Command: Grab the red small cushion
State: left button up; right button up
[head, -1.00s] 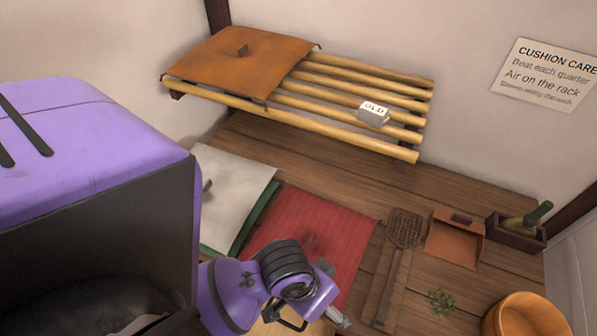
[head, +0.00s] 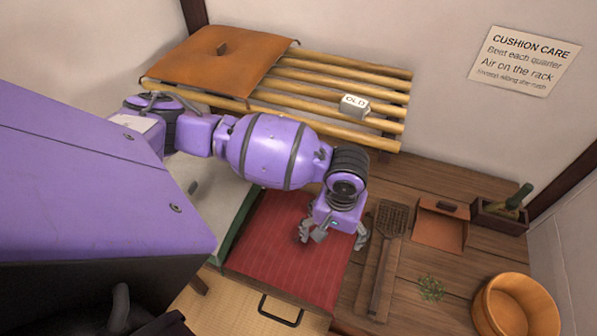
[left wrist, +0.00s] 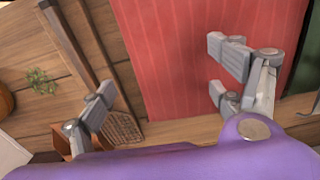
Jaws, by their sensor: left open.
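My left gripper (head: 334,243) is open and empty above the red cushion's right edge, fingers pointing down. It hides the upper right part of the cushion. In the left wrist view the red cushion (left wrist: 190,50) fills the upper middle. My open left gripper (left wrist: 160,85) has one finger over the cushion and the other beyond its edge, over the wood side. I cannot tell whether it touches. My right gripper is not in view.
A slatted rack (head: 325,85) behind holds an orange cushion (head: 215,60) and an "OLD" block (head: 354,106).

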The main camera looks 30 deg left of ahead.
aim_at(333, 245)
pick_arm(q)
jog(key=f, duration=0.7)
jog(key=shift+w+d+b, duration=0.1)
jog(key=shift+w+b, duration=0.25)
jog(key=c, duration=1.6)
